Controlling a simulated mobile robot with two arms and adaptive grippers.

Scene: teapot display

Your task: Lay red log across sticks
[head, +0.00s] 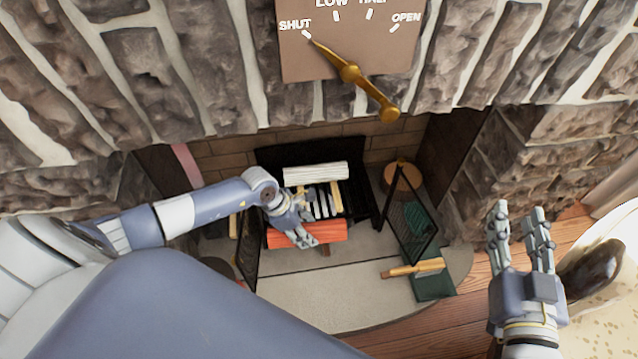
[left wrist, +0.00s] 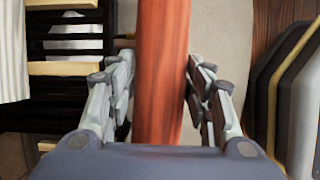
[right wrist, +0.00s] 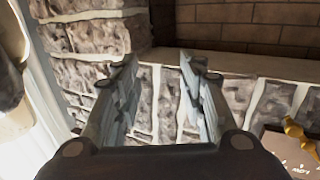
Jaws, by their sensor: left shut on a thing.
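The red log (head: 330,231) lies crosswise at the front of the fireplace grate in the head view. In the left wrist view the red log (left wrist: 163,40) runs lengthwise between the fingers of my left gripper (left wrist: 163,72). My left gripper (head: 304,241) is shut on it, and its hand hides part of the log and grate. Pale sticks (head: 336,194) lie front to back on the dark grate behind the red log. They show at left in the left wrist view (left wrist: 65,68). My right gripper (head: 518,212) is open and empty, right of the hearth.
A white log (head: 315,172) lies crosswise at the back of the grate. Open mesh screens (head: 408,222) stand either side of the opening. A dial plate (head: 345,45) with a brass lever (head: 350,74) is above. A wooden-handled item (head: 415,268) lies at right. The front hearth (head: 330,285) is clear.

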